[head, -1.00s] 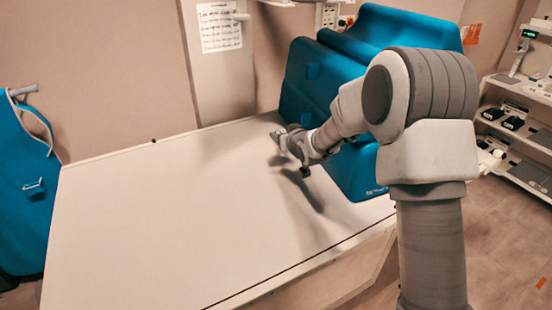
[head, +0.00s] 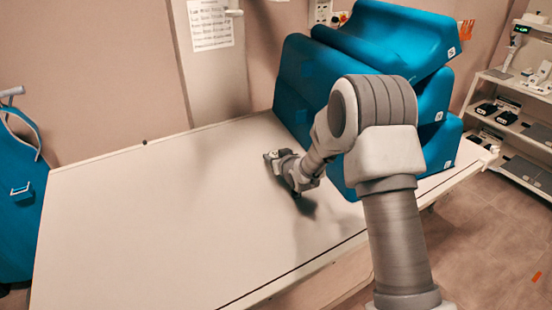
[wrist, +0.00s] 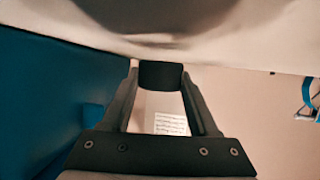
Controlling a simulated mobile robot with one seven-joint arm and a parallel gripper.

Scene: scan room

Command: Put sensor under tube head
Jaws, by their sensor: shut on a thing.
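My gripper (head: 272,157) is low over the right part of the white table (head: 150,215), in front of the blue cushions. In the wrist view its fingers (wrist: 160,78) are shut on a small dark block, the sensor (wrist: 160,75). In the head view the sensor is too small and dark to tell apart from the fingertips. A shadow lies on the table below my wrist. The tube head is not clearly visible in either current view.
Stacked blue cushions (head: 300,80) stand on the table's far right, close to my arm. A shelf (head: 515,125) is at the right. A blue apron (head: 18,190) hangs at the left. A paper sheet (head: 210,24) is on the wall column. The table's left and middle are clear.

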